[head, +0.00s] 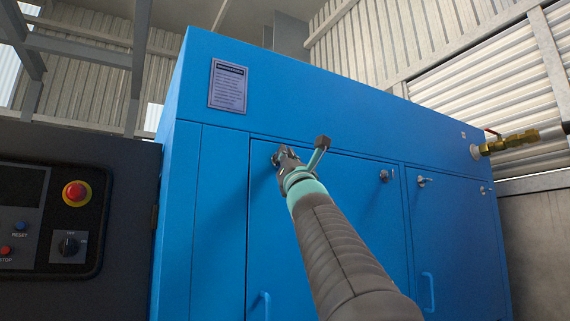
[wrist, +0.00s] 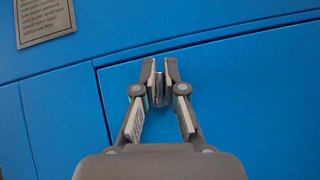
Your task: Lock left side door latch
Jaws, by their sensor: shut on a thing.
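The left door (head: 225,150) of the blue cabinet is flush with the front. My gripper (head: 282,156) is at the upper left corner of this door, at the left side door latch (wrist: 159,90). In the wrist view the fingers of my gripper (wrist: 160,72) are closed around the small metal latch, one on each side.
A brass valve (head: 510,142) sticks out at the right end. A dark control panel (head: 40,215) with a red button (head: 76,193) stands at left.

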